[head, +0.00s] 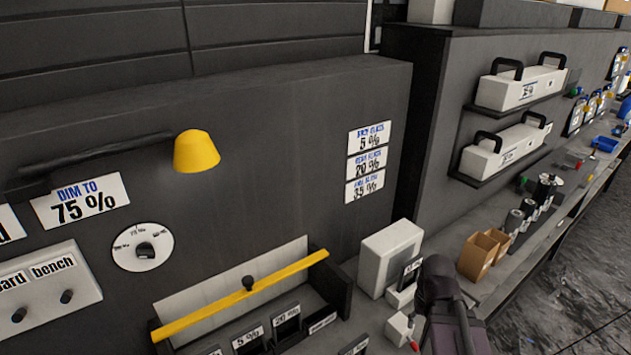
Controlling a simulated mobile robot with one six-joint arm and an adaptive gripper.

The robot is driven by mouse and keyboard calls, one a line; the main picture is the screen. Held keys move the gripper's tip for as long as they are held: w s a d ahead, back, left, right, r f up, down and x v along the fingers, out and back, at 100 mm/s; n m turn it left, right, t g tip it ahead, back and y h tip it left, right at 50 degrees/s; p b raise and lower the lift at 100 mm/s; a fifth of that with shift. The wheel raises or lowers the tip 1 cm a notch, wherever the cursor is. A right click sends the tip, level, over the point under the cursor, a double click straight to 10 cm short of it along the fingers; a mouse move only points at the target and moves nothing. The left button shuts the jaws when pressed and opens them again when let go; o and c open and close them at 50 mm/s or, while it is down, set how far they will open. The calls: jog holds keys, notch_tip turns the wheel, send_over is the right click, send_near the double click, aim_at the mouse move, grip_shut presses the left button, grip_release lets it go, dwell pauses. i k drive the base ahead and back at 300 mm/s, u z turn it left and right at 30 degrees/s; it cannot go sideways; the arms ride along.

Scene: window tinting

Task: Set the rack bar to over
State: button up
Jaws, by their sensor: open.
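The rack bar (200,310) is a long yellow bar with a black knob (248,283) near its middle. It slants from lower left to upper right across the front of a dark rack (337,290). A pale panel stands behind the bar, and slots labelled 5 % and 20 % lie in front of and below it. I cannot tell from this view which setting the bar is at. A dark part of my arm shows at the bottom, right of the rack and apart from the bar. My gripper's fingers do not show.
A white box (390,252) and a small white device with a red knob (405,328) stand right of the rack. A dial (143,247) and yellow lamp (196,152) are on the wall. Brown boxes (482,253) and dark cylinders stand on the right bench.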

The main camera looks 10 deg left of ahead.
aim_at(251, 288)
jog(key=z, duration=1.6)
jog(key=k, duration=0.05)
jog(key=u, duration=2.85)
